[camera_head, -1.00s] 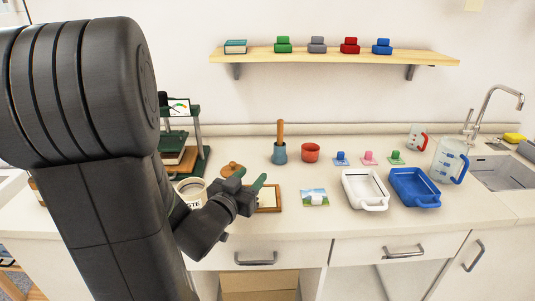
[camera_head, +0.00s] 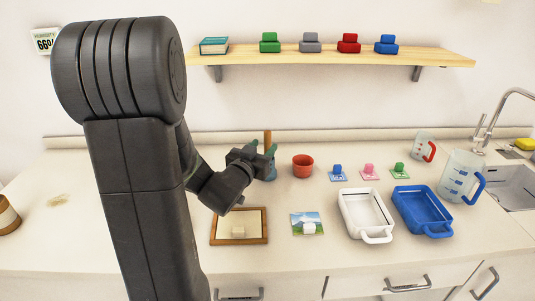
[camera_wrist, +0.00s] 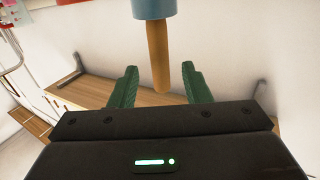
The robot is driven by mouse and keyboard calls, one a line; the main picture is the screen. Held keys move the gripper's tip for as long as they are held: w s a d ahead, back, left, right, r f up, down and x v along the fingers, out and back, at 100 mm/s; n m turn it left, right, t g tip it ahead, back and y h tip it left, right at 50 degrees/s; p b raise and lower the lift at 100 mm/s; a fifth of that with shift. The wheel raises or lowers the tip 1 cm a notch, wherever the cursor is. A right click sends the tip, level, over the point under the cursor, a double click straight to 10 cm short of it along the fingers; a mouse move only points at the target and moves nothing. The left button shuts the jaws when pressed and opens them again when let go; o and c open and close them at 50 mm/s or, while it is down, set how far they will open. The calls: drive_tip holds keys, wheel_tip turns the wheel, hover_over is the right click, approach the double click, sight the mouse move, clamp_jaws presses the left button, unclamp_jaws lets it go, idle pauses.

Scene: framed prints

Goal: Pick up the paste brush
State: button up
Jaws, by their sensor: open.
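The paste brush, with a wooden handle (camera_head: 268,137), stands upright in a blue-grey cup (camera_head: 271,172) on the counter. My gripper (camera_head: 262,149) is beside it in the head view and hides part of the handle and cup. In the wrist view, the picture is upside down: the handle (camera_wrist: 158,50) hangs from the cup (camera_wrist: 154,9) and its end shows in the gap between the two green fingers of my gripper (camera_wrist: 162,76). The fingers are open, with space on both sides of the handle. I cannot tell whether it is fully between them in depth.
A red pot (camera_head: 302,167) stands close to the right. A wooden frame (camera_head: 212,228) and small landscape print (camera_head: 300,220) lie in front. White (camera_head: 346,208) and blue (camera_head: 405,205) trays are farther right. A shelf (camera_head: 235,59) hangs above. The left counter is mostly clear.

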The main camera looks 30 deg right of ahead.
sight(266, 143)
drive_tip(key=x, duration=0.4)
clamp_jaws()
drive_tip(key=shift+r, duration=0.1)
wheel_tip(266, 143, up, 10)
drive_tip(key=shift+f+p, duration=0.1)
drive_tip(key=shift+p, duration=1.15)
